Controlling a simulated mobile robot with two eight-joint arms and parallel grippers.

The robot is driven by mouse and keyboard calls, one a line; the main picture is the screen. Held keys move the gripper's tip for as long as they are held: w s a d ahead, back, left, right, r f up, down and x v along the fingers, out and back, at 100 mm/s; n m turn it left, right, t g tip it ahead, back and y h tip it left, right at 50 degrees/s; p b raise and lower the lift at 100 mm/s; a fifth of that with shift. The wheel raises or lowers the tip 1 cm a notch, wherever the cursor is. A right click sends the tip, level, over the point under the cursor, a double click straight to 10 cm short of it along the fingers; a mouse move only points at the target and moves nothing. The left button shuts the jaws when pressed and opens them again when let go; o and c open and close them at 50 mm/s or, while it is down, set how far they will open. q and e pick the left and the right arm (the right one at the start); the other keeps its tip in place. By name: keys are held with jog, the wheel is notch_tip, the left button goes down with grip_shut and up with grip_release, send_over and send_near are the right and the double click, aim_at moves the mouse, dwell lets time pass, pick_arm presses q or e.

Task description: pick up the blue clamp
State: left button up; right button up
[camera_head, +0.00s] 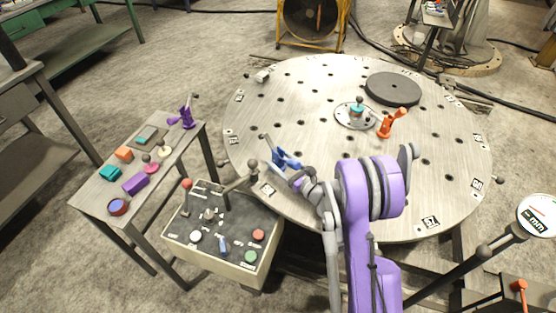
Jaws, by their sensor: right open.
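The blue clamp (285,159) is near the left edge of the round metal table (330,100). My right gripper (293,172), at the end of my purple arm, is right at the clamp from the near side. It is open. The fingertips are small and partly covered by the wrist, so I cannot tell whether they touch the clamp or surround it. My left gripper is not in view.
An orange clamp (391,123) and a dark disc (393,89) are on the round table. A control box (255,272) with levers and buttons stands below its left edge. A side table (97,205) holds a purple clamp (184,116) and several blocks.

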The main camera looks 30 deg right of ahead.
jog(key=shift+w+a, duration=0.15)
jog(key=shift+w, duration=0.9)
grip_shut()
notch_tip(320, 180, up, 10)
jog(key=shift+r+p, duration=0.1)
jog(key=shift+p, duration=0.75)
